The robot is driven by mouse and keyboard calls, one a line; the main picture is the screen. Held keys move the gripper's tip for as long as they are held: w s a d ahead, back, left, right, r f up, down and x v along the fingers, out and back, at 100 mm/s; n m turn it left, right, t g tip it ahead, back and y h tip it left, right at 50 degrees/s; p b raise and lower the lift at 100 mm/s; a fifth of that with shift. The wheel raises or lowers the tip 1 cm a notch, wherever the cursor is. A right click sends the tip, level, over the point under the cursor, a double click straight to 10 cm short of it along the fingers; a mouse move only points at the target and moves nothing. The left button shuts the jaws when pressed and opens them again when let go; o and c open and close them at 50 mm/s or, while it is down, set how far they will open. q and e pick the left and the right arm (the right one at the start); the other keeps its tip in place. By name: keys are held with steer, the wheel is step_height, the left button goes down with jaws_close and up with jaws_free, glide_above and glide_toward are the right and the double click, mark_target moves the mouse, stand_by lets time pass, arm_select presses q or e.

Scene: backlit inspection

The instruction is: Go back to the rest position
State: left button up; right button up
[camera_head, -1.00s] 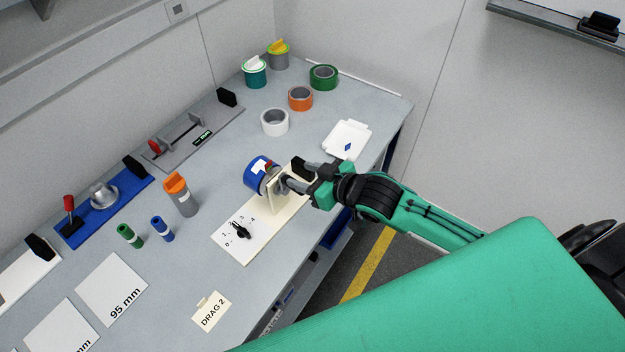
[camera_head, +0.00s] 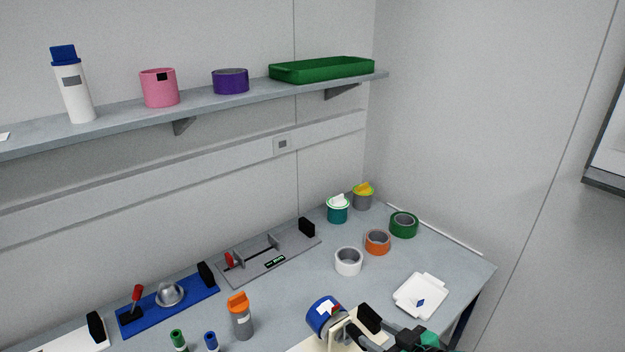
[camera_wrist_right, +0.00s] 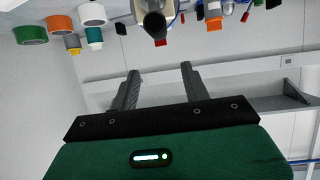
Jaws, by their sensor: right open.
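My right gripper (camera_head: 360,334) is at the bottom edge of the head view, partly cut off, beside a cream stand (camera_head: 340,330) with a blue round part (camera_head: 324,316). In the right wrist view its two grey fingers (camera_wrist_right: 160,78) are apart, with nothing between them. Whether the fingers touch the stand cannot be told from the head view. My left gripper is in neither view.
The bench (camera_head: 290,290) holds a white tape roll (camera_head: 348,261), an orange roll (camera_head: 377,242), a green roll (camera_head: 403,225), a white tray (camera_head: 420,296), a grey fixture (camera_head: 270,260) and a blue fixture (camera_head: 168,303). A shelf (camera_head: 205,108) with a green tray (camera_head: 322,69) runs above.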

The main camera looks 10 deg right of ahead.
steer(key=s+d+f+m+g+h, duration=0.2)
steer(key=s+f+g+h, duration=0.3)
steer(key=s, duration=0.6)
steer(key=s+d+f+m+g+h, duration=0.1)
steer(key=s+d+f+m+g, duration=0.15)
steer(key=s+f, duration=0.65)
step_height(320, 180, down, 27)
steer(key=s+g, duration=0.2)
steer(key=s+d+f+n+g, duration=0.1)
steer(key=s+d+f, duration=0.2)
steer(key=s+f, duration=1.6)
steer(key=shift+s+f, duration=0.2)
steer(key=shift+f, duration=0.55)
